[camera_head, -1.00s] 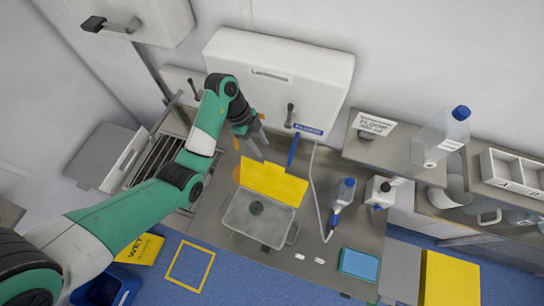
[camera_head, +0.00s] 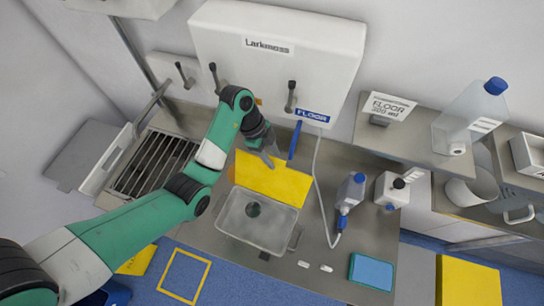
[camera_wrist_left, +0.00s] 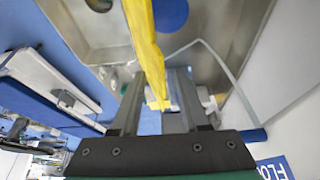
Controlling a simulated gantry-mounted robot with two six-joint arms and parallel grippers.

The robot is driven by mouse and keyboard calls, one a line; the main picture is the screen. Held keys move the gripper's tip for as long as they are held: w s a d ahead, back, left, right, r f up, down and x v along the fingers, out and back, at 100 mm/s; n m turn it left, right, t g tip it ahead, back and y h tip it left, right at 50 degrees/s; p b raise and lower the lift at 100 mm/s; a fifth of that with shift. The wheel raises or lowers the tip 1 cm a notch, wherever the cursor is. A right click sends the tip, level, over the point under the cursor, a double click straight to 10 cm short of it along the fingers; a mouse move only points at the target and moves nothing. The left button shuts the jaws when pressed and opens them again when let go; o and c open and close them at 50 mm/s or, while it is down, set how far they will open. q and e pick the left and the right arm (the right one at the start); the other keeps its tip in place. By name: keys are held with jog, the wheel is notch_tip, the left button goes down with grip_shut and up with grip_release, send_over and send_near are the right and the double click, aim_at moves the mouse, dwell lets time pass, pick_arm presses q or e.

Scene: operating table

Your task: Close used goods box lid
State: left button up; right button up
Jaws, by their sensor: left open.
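The used goods box (camera_head: 229,236) is a clear grey tub on the steel counter, with a dark round thing inside. Its yellow lid (camera_head: 277,188) stands open, tilted up along the box's far edge. My left gripper (camera_head: 268,159) is at the lid's upper edge, fingers pointing down. In the left wrist view the lid (camera_wrist_left: 145,45) shows edge-on, running between the two spread fingers of my left gripper (camera_wrist_left: 157,90). The fingers appear open around the lid; I cannot tell whether either touches it. My right gripper is not in view.
A white wall unit (camera_head: 280,50) with dark levers hangs behind the lid. A blue-capped bottle (camera_head: 351,190), a hose (camera_head: 318,180) and a white canister (camera_head: 390,188) stand right of the box. A blue pad (camera_head: 371,271) lies at the front right. A slatted sink (camera_head: 155,165) is left.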

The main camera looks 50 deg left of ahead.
pick_arm(q)
grip_shut()
dwell(1.3)
